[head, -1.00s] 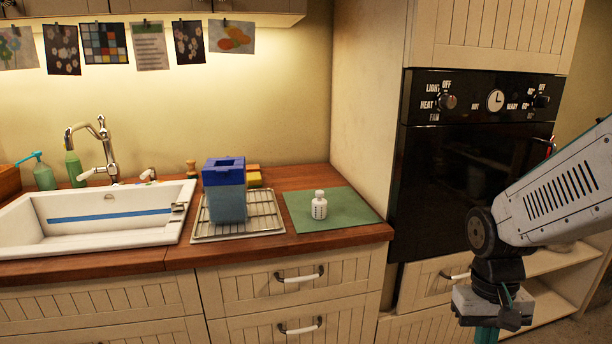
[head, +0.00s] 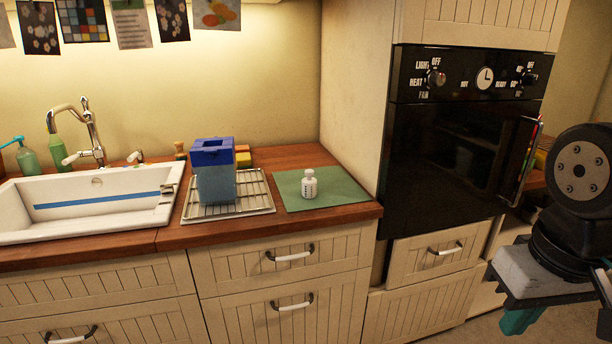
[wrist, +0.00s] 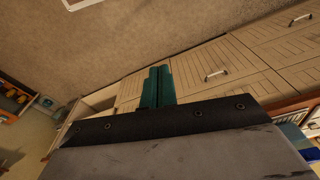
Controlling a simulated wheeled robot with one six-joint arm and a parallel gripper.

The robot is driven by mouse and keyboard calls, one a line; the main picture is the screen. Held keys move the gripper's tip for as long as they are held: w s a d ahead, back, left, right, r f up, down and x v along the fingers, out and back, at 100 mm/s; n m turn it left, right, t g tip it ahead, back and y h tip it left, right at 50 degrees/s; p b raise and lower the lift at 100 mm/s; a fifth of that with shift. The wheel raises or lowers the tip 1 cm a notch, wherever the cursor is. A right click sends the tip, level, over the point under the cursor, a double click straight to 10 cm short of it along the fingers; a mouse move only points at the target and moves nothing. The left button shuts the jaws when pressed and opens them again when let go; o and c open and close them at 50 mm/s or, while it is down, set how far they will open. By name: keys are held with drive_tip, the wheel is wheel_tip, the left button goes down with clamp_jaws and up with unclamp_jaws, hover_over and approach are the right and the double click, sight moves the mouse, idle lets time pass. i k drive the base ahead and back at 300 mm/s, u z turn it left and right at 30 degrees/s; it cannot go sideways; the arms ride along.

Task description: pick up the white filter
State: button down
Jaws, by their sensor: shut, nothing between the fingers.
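A small white bottle-shaped piece with dark marks, which looks like the white filter (head: 309,184), stands upright on a green mat (head: 345,192) on the wooden counter. A blue container (head: 215,178) with a darker blue top stands on a wire rack to its left. My gripper (wrist: 157,88) has teal fingers that are pressed together and empty in the wrist view. The wrist view does not show the filter.
The wire rack (head: 258,192) lies beside the mat. A white sink (head: 100,212) is at the left, with a tap (head: 92,135) behind it. A tall black oven (head: 450,150) stands to the right of the counter. The mat around the filter is clear.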

sight(309, 184)
drive_tip(key=u, duration=0.8)
drive_tip(key=k, duration=1.05)
drive_tip(key=u, duration=1.35)
drive_tip(key=i, duration=1.85)
drive_tip(key=z, duration=0.85)
drive_tip(key=i, duration=0.8)
drive_tip(key=z, duration=1.5)
drive_tip(key=i, duration=0.6)
drive_tip(key=z, duration=0.55)
